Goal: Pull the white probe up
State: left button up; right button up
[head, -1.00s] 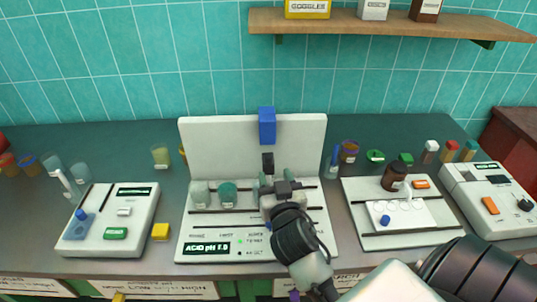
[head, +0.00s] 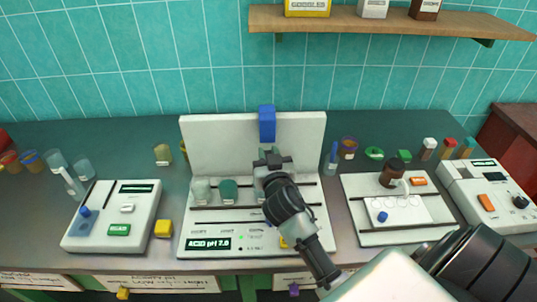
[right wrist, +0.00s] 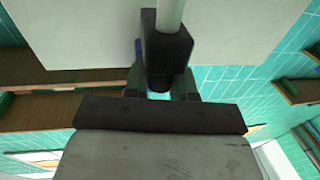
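The white probe (right wrist: 170,14) shows in the right wrist view as a pale rod running up out of a black block (right wrist: 168,50). My right gripper (right wrist: 160,85) has its two fingers apart at the lower end of that block; whether they press on it is unclear. In the head view my right gripper (head: 272,165) is in front of the upright white panel (head: 222,140), below the blue block (head: 267,122), and hides the probe. My left gripper is not in view.
The pH meter base (head: 225,250) holds clear and teal beakers (head: 228,190) left of my right arm. A grey device (head: 112,215) stands left, and a tray with a brown jar (head: 392,174) stands right. A wooden shelf (head: 380,28) hangs above.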

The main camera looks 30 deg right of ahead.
grip_shut()
notch_tip(320, 180, up, 7)
jog(key=p, duration=0.5)
jog(key=shift+r+p, duration=0.2)
jog(key=shift+p, duration=0.2)
jog(key=o, duration=0.5)
grip_release()
jog(key=shift+f, duration=0.1)
